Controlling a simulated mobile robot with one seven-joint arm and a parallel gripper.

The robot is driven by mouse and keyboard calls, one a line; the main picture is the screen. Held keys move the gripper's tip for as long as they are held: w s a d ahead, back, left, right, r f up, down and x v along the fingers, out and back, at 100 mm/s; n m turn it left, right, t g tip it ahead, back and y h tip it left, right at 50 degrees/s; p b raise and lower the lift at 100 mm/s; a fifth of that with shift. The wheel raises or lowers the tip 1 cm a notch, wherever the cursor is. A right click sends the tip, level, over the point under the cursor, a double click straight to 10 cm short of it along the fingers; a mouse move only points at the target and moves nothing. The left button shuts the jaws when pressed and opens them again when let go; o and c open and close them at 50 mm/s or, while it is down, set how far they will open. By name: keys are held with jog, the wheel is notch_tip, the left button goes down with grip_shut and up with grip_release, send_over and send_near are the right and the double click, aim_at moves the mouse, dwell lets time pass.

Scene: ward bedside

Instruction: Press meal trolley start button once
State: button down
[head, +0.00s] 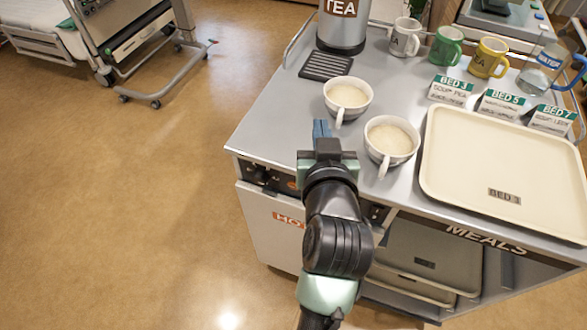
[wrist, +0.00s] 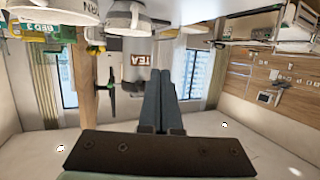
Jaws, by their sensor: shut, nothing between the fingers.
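The meal trolley (head: 268,125) fills the right of the head view, with a grey top and a "MEALS" label on its side. Its front edge carries a dark control strip (head: 262,178) with small knobs and a bit of orange, partly covered by my arm. I cannot make out a start button for certain. My gripper (head: 321,128) is shut and empty, its blue-grey fingers pointing away, over or just above the trolley's front edge. In the wrist view, the closed fingers (wrist: 160,85) point ahead, touching nothing visible; the picture is upside down.
Two full cups (head: 347,94) (head: 391,137) stand close to my gripper. A tea urn (head: 342,32), mugs, bed cards and a cream tray (head: 505,165) occupy the top. A bed (head: 110,30) is at the upper left. The floor on the left is clear.

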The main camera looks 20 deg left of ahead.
aim_at(294, 185)
jog(key=s+a+f+g+y, duration=0.1)
jog(key=s+a+f+g, duration=0.1)
jog(key=s+f, duration=0.4)
jog(key=s+a+f+g+y, duration=0.1)
jog(key=s+f, duration=0.5)
jog(key=f, duration=0.8)
jog(key=shift+s+a+n+g+p, duration=0.25)
jog(key=shift+a+g, duration=0.25)
jog(key=shift+a, duration=0.4)
jog(key=shift+w, duration=0.1)
jog(key=shift+w+d+b, duration=0.15)
jog(key=shift+w+b, duration=0.85)
jog(key=shift+w, duration=3.35)
jog(key=shift+w, duration=0.45)
